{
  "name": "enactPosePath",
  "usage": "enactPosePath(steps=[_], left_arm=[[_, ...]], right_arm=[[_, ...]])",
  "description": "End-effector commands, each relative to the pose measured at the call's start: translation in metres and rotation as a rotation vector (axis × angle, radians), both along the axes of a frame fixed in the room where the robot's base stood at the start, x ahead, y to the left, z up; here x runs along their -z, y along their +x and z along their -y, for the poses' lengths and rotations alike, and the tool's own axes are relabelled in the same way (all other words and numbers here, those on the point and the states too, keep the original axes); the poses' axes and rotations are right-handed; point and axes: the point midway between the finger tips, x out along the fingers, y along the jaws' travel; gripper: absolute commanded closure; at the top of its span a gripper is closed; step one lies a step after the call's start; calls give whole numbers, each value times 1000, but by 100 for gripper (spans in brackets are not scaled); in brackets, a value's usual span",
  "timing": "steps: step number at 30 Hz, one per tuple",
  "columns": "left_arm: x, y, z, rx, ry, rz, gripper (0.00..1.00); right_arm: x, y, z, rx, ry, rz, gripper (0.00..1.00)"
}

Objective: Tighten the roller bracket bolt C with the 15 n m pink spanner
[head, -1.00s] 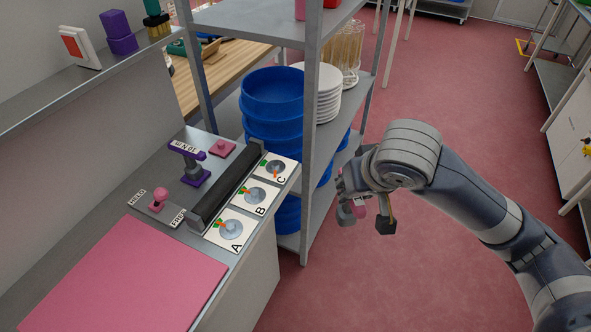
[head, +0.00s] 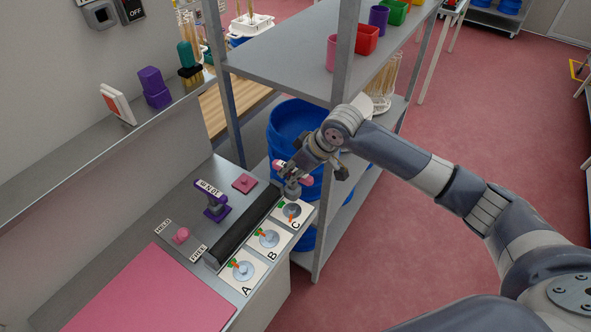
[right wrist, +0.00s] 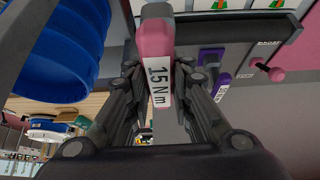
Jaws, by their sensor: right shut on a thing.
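My right gripper (head: 302,172) is shut on the pink spanner (head: 306,181). The right wrist view shows the spanner (right wrist: 154,42) between the fingers, with a white "15 N m" label facing the camera. In the head view its grey head points down over the bolt C plate. Bolt C (head: 292,211) is a grey disc on a white plate, with an orange pointer and a green mark apart from each other. The spanner head covers part of its far side; I cannot tell whether they touch. My left gripper is out of view.
Bolt B (head: 269,239) and bolt A (head: 243,270) sit on plates beside the dark roller (head: 243,226). A purple stand (head: 215,203) and a pink knob (head: 181,235) are on the bench. A metal shelf post (head: 338,130) and blue bowls (head: 297,119) are close to the gripper.

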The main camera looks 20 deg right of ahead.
Motion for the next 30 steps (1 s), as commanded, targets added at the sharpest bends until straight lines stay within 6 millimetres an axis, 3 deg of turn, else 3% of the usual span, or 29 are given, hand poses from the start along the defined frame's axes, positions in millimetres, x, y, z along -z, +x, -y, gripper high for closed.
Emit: enactPosePath(steps=[17, 30], left_arm=[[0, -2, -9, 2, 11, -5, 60], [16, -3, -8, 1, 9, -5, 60]], right_arm=[[3, 2, 1, -8, 1, 3, 100], [38, 2, 0, -8, 2, 1, 100]])
